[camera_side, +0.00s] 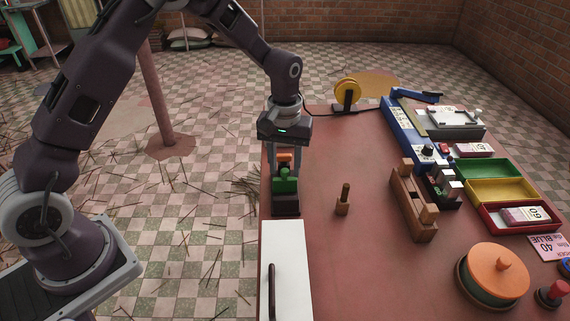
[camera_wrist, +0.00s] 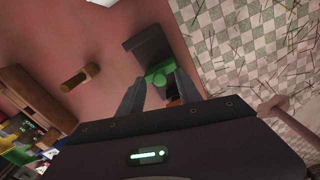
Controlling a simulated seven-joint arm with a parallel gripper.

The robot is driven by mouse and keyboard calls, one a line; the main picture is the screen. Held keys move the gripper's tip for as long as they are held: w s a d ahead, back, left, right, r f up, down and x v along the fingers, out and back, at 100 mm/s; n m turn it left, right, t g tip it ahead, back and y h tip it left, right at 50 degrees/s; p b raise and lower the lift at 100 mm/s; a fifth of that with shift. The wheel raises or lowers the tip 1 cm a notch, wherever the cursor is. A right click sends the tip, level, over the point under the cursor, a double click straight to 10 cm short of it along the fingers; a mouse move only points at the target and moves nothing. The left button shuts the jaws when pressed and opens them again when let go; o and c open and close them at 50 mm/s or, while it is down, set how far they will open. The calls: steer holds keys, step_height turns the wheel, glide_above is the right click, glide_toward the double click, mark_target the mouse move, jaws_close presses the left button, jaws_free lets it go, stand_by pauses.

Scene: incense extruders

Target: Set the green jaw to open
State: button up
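The green jaw (camera_side: 286,181) sits on a dark block at the left edge of the red table, with an orange part (camera_side: 284,156) just above or behind it. My gripper (camera_side: 286,165) points down over this spot, with its two fingers apart on either side of the orange part. In the wrist view the green jaw (camera_wrist: 158,76) lies between and just beyond the fingertips (camera_wrist: 158,80). The orange part is mostly hidden there by my gripper. I cannot tell whether a finger touches the green jaw.
A white box with a dark handle (camera_side: 285,270) stands in front of the dark block. A small wooden peg (camera_side: 343,200) stands to the right, then a wooden rack (camera_side: 412,205). Coloured trays (camera_side: 500,190) and an orange-lidded pot (camera_side: 492,272) lie further right.

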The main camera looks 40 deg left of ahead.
step_height(320, 180, up, 7)
steer(key=shift+r, duration=0.1)
stand_by(0.3)
step_height(320, 180, up, 6)
steer(key=t, duration=0.1)
glide_above(285, 170)
steer(key=s, duration=0.3)
steer(key=s+r+m+t, duration=0.2)
steer(key=s+r+m, duration=0.1)
steer(key=s+r, duration=0.6)
steer(key=s+a+m+t, duration=0.1)
steer(key=s+m+t, duration=0.1)
steer(key=s, duration=1.5)
steer(key=shift+f+m+t, duration=0.3)
steer(key=shift+f+m, duration=0.1)
steer(key=shift+m, duration=0.1)
